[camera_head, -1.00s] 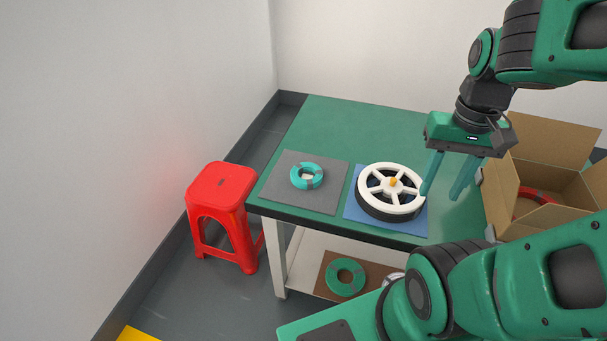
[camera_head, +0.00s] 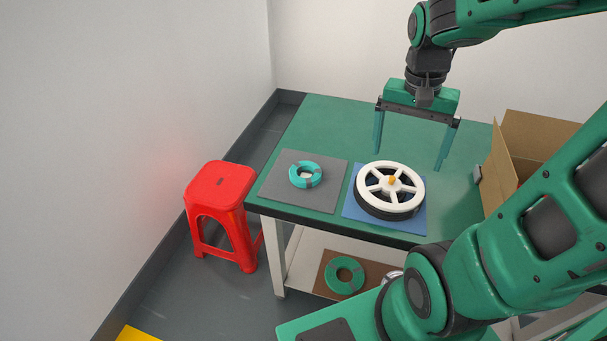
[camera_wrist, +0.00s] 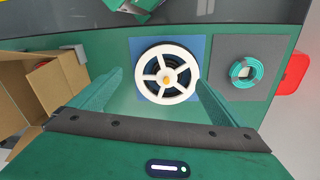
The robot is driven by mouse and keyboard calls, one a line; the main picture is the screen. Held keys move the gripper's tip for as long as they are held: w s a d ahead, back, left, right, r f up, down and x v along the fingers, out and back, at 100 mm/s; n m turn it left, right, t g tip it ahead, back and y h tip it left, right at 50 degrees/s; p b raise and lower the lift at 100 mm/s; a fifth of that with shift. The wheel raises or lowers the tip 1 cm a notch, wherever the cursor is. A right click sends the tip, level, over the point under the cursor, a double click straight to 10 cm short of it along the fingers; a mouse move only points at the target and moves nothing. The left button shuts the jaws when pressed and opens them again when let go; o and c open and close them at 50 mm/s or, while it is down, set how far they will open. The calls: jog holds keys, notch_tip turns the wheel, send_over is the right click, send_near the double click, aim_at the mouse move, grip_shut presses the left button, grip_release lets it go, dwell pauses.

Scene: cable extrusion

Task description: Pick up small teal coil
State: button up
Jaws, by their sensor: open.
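The small teal coil (camera_head: 305,174) lies flat on a grey mat (camera_head: 326,199) at the left of the green table. In the wrist view the coil (camera_wrist: 246,71) is at the right, bound with darker bands. My gripper (camera_head: 409,160) is open and empty above the table, up and to the right of the coil, over the area behind the white spool. In the wrist view its two fingers (camera_wrist: 158,84) are spread wide on either side of the spool, and the coil is outside them to the right.
A white-rimmed spool (camera_head: 372,183) sits on a blue mat (camera_head: 414,228) beside the grey mat. An open cardboard box (camera_head: 500,165) stands at the right of the table. A larger green coil (camera_head: 331,274) lies on the lower shelf. A red stool (camera_head: 219,190) stands left of the table.

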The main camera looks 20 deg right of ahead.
jog(key=w+a+f+m, duration=0.3)
jog(key=w+a, duration=0.3)
jog(key=w, duration=0.5)
jog(key=m+y, duration=0.1)
jog(key=m, duration=0.2)
send_near(305, 177)
notch_tip(305, 177, down, 6)
jog(key=shift+s+f, duration=0.1)
jog(key=shift+f, duration=0.15)
jog(key=c, duration=1.2)
